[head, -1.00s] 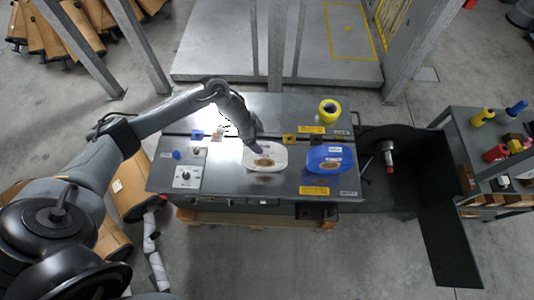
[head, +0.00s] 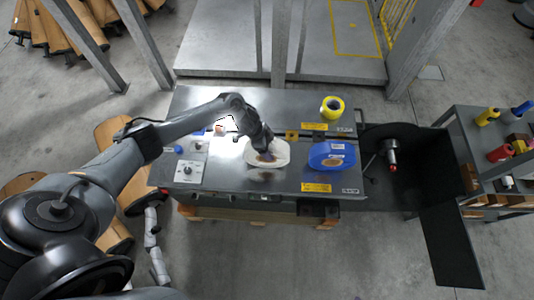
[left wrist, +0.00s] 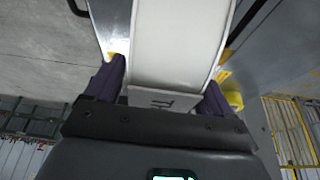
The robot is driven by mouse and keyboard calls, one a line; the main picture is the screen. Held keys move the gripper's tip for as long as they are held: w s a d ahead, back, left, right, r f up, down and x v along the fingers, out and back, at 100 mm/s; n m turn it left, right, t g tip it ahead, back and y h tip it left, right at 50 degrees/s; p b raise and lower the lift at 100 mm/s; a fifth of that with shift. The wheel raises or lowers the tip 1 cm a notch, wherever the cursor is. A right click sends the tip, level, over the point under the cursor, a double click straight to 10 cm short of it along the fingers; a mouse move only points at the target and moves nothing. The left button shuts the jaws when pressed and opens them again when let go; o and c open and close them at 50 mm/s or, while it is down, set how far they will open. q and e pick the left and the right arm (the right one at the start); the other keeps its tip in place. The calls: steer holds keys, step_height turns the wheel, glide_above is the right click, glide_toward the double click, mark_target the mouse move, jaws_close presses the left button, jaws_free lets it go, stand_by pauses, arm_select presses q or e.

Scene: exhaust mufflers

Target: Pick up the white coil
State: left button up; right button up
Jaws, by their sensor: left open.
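The white coil (head: 282,150) stands on the metal machine table, to the left of the blue coil, with a brown core showing. My left gripper (head: 267,155) is at the left part of the white coil and covers some of it. In the left wrist view the white coil (left wrist: 178,45) fills the space between the two dark fingers of the left gripper (left wrist: 163,92). The fingers are open, one on each side of the coil. I cannot tell whether they touch it. My right gripper is not in view.
A blue coil (head: 332,154) stands just to the right on the machine table (head: 230,185). A yellow coil (head: 332,107) lies behind it. A control panel with a knob (head: 188,171) is at the left. A shelf with bottles (head: 487,117) stands far right.

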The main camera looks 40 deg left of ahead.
arm_select(q)
steer(key=c, duration=1.1)
steer(key=shift+c, duration=0.3)
steer(key=shift+r, duration=0.15)
